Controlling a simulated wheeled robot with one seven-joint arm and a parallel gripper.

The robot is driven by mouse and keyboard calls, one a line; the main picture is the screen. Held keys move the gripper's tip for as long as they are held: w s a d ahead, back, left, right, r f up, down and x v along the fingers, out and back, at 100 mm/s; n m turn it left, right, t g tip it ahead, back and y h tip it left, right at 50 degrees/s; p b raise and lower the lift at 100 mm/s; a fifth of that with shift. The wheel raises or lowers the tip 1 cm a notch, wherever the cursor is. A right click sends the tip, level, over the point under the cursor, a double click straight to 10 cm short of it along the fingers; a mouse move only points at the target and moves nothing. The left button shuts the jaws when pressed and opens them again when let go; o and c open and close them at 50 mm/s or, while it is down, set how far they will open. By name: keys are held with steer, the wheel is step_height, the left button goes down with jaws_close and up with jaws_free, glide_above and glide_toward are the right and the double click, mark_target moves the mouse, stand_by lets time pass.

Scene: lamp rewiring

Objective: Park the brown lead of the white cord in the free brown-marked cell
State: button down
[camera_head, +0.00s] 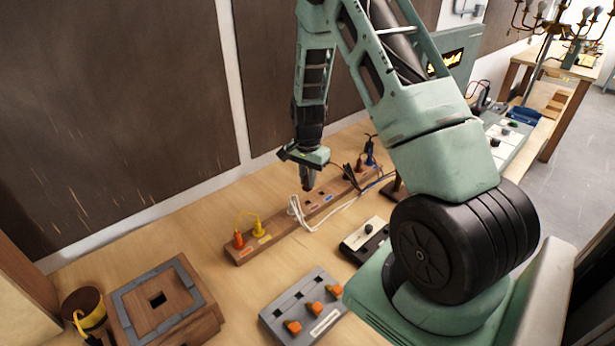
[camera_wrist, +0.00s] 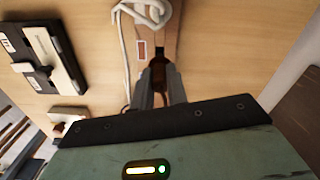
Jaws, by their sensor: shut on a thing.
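The wooden strip (camera_head: 290,223) runs diagonally across the bench. Orange (camera_head: 238,240) and yellow (camera_head: 257,228) plugs stand in its near left end; a brown plug (camera_head: 360,162) and a blue plug (camera_head: 370,150) stand at its far end. Dark cells and a blue mark (camera_head: 328,198) show in its middle. The white cord (camera_head: 298,212) lies looped over the strip and the bench; it also shows in the wrist view (camera_wrist: 126,22). My gripper (camera_head: 308,186) points down over the strip's middle. In the wrist view its fingers close on a brown lead (camera_wrist: 158,72); its tip and any contact are unclear.
A grey panel with orange knobs (camera_head: 284,303) and a black-and-white box (camera_head: 352,240) stand in front of the strip. A wooden block with a grey frame (camera_head: 128,310) is at left. Bare bench lies between them and the strip.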

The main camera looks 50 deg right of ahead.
mark_target(308, 190)
steer(key=shift+f+b, duration=1.4)
steer(key=shift+f, duration=0.85)
steer(key=shift+f+b, duration=0.3)
steer(key=shift+f, duration=0.25)
steer(key=c, duration=1.3)
jaws_free()
steer(key=shift+r, duration=0.15)
step_height(308, 190, up, 17)
steer(key=b, duration=0.2)
steer(key=shift+r+b, duration=0.1)
steer(key=shift+b, duration=0.3)
